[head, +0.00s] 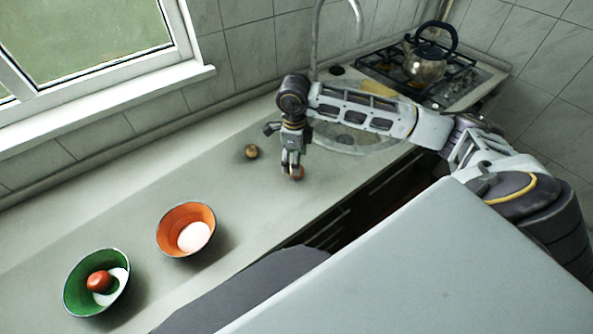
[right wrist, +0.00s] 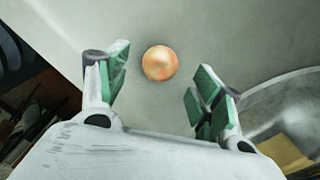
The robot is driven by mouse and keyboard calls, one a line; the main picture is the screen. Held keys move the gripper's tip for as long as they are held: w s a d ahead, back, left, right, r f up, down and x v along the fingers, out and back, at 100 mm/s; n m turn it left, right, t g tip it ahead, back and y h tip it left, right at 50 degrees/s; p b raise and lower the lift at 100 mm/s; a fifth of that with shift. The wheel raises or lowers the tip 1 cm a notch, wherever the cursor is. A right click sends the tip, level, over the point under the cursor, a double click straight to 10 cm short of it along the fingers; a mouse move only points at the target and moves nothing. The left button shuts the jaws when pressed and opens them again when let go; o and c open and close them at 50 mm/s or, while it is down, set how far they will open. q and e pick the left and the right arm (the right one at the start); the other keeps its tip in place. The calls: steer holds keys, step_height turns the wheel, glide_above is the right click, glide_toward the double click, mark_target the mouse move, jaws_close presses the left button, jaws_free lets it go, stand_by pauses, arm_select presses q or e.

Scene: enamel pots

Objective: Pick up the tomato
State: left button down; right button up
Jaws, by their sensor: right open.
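My right gripper (head: 291,163) reaches down over the counter, with its fingers open. A small round orange-red thing (head: 298,174), perhaps a tomato, is on the counter by the fingertips, partly hidden by them. In the right wrist view this round thing (right wrist: 159,63) shows pale orange and shiny, ahead of the gap between the open fingers (right wrist: 160,92), not gripped. My left gripper is not in view.
A brown round thing (head: 251,152) lies on the counter left of my right gripper. The sink (head: 385,143) is behind my right arm. A kettle (head: 425,66) stands on the stove.

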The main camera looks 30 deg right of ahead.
stand_by(0.3)
steer(key=shift+s+d+f+p, duration=0.15)
steer(key=shift+f+p, duration=0.1)
steer(key=shift+f, duration=1.1)
steer(key=shift+w+d+f+p, duration=0.1)
steer(key=shift+f+p, duration=0.15)
steer(key=shift+f, duration=1.05)
steer(key=shift+s, duration=0.1)
steer(key=c, duration=1.1)
